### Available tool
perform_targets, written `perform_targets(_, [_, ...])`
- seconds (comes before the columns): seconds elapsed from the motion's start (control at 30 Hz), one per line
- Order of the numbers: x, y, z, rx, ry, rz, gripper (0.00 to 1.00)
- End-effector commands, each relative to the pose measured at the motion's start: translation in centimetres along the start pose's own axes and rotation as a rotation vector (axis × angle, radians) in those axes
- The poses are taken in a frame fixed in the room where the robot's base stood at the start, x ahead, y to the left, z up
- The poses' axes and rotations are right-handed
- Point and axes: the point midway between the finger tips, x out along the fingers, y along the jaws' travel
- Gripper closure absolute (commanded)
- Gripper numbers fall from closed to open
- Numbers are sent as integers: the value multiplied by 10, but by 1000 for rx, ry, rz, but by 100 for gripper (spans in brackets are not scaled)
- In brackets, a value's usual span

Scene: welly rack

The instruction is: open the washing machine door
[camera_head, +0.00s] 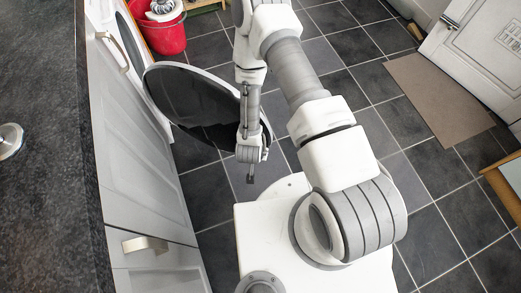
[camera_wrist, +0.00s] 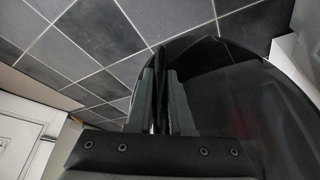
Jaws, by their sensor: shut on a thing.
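The washing machine (camera_head: 145,105) is white and stands in the row of units at the left of the head view. Its round door (camera_head: 185,95), dark glass with a pale rim, is swung well out from the front, over the floor. My gripper (camera_head: 249,155) is at the door's outer edge, partly blending with it in the head view. In the wrist view the two fingers of my gripper (camera_wrist: 161,95) are shut on the edge of the dark door (camera_wrist: 240,105). The exact contact is partly hidden by the fingers.
A red bucket (camera_head: 165,34) stands on the tiled floor beyond the door. White cabinet fronts with handles (camera_head: 145,244) and a dark worktop (camera_head: 40,190) run along the left. A brown mat (camera_head: 440,95) lies by a white door (camera_head: 490,45). The middle floor is clear.

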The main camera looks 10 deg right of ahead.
Motion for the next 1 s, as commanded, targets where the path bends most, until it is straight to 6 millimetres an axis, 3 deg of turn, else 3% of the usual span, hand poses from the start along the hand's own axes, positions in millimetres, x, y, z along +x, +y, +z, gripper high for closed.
perform_targets(0.77, [-2,-6,3,17,0,6,100])
perform_targets(0.8, [-2,-6,3,17,1,6,75])
perform_targets(0.93, [-2,-6,3,17,0,6,51])
perform_targets(1.0, [-2,-6,3,17,0,6,50])
